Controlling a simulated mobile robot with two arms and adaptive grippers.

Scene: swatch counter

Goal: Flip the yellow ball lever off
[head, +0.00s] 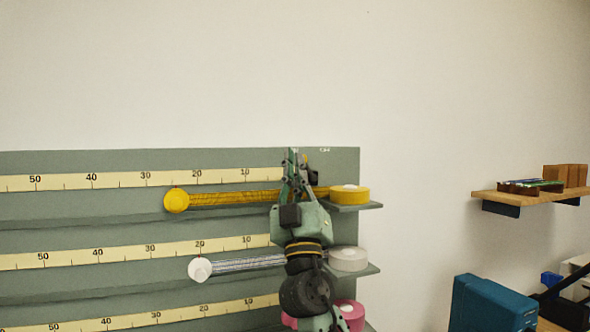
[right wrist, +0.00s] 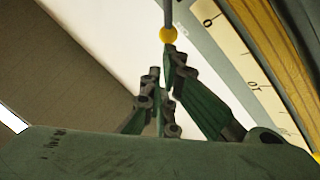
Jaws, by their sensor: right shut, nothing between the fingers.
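The yellow ball (right wrist: 168,35) sits on a thin grey rod in the right wrist view, just beyond my fingertips. I cannot tell whether they touch. In the head view only a small yellow bit of it (head: 306,160) shows beside my fingers, at the top right of the grey-green board (head: 230,162). My right gripper (head: 293,156) is shut and empty, pointing up in front of the board; its closed fingers also show in the right wrist view (right wrist: 168,56). The lever's base is mostly hidden by my gripper. My left gripper is in neither view.
Yellow (head: 349,195), white (head: 349,259) and pink (head: 351,315) rolls stand on small ledges along the board's right side. Ribbons run left past ruler strips (head: 130,180). A wooden shelf (head: 488,195) and a teal box (head: 492,304) are to the right. The wall above is clear.

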